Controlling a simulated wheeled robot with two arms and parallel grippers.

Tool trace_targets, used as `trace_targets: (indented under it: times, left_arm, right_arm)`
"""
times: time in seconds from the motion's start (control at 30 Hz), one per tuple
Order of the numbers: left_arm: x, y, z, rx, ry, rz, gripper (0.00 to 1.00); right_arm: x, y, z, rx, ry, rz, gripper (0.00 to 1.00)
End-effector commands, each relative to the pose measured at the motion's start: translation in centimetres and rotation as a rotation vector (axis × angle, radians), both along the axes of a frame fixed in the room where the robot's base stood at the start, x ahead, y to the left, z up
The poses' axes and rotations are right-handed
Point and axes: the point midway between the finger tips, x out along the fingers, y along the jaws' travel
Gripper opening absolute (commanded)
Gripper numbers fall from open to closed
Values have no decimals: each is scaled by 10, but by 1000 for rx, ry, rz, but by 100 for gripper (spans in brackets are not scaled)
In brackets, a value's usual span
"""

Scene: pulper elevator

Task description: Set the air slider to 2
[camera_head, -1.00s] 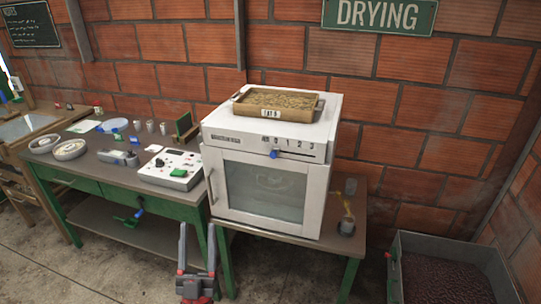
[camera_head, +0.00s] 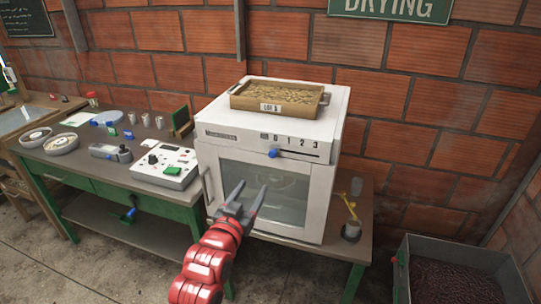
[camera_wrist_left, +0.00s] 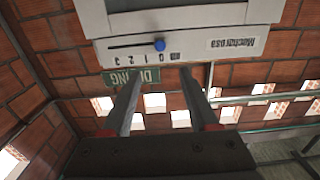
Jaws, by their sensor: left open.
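The white drying oven (camera_head: 216,146) stands on a table, its air slider on the upper front panel. The blue slider knob (camera_head: 273,153) is at the left end of the slot, by the 0 of the 0-to-3 scale. The knob also shows in the left wrist view (camera_wrist_left: 159,45), upside down, beside the 0. My left gripper (camera_head: 252,189) is open and empty in front of the oven's glass door, below the knob in the head view and apart from it. Its two fingers also show in the left wrist view (camera_wrist_left: 161,75). My right gripper is not in view.
A tray of beans (camera_head: 236,99) with a lot card sits on the oven. The green workbench (camera_head: 100,178) on the left holds a control box (camera_head: 165,166) and cups. A grey bin (camera_head: 470,249) of dark beans stands on the right. The oven's door handle (camera_head: 208,190) is near my arm.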

Motion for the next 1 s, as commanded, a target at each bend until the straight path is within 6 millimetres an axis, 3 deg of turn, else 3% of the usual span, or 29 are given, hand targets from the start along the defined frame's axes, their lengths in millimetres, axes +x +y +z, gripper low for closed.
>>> trace_targets:
  times: [0.6, 1.0]
  left_arm:
    - [103, -34, 4, -2, -3, 0, 60]
    - [145, -48, 2, -2, -3, 0, 60]
  right_arm:
    - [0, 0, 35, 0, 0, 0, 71]
    - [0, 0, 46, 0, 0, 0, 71]
